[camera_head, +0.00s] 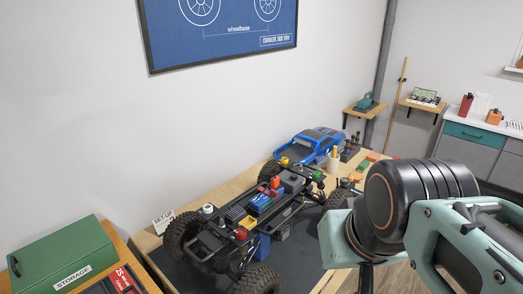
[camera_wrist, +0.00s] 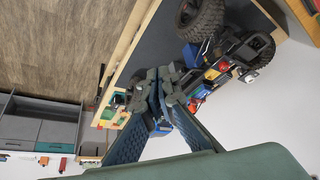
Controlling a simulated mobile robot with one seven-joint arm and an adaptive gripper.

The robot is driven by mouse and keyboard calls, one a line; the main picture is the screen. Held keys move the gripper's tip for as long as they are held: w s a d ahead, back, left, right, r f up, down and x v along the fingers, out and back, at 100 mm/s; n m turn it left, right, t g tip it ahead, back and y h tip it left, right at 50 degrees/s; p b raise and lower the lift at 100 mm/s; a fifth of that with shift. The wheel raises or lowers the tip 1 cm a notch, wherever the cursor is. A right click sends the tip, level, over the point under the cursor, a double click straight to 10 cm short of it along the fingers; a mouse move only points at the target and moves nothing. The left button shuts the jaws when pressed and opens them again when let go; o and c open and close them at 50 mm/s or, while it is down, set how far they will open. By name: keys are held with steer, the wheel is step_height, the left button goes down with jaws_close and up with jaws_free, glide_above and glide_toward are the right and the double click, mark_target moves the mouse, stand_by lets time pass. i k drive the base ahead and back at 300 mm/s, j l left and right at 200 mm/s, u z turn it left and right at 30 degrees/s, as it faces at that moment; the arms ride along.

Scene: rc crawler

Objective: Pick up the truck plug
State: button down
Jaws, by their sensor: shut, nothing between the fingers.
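The truck is a crawler chassis with black tyres (camera_head: 258,281), standing on a dark mat on the workbench in the head view. On it sit a blue pack (camera_head: 263,201), a small red part (camera_head: 276,182) and a yellow part (camera_head: 235,214). I cannot tell which small part is the plug. In the wrist view the chassis (camera_wrist: 238,48) is at the upper right, partly hidden by my fingers. My gripper (camera_wrist: 160,82) is shut and empty, apart from the truck. In the head view the fingers are hidden behind my arm.
A green storage box (camera_head: 62,257) stands at the lower left. A blue truck body (camera_head: 311,145) and small bottles stand at the bench's far end. The dark mat (camera_head: 310,245) has bare room right of the truck. A grey cabinet (camera_head: 475,147) stands at the right.

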mark_target(276, 183)
steer(key=i+l+u, duration=0.2)
steer(key=l, duration=0.15)
steer(key=i+l+u, duration=0.2)
steer(key=l, duration=0.2)
steer(key=i+l+u, duration=0.2)
steer(key=l, duration=0.2)
steer(key=l+u, duration=0.2)
steer(key=l, duration=0.25)
steer(key=i+l+u, duration=0.2)
steer(key=l, duration=0.3)
steer(key=u, duration=0.15)
steer(key=i, duration=0.05)
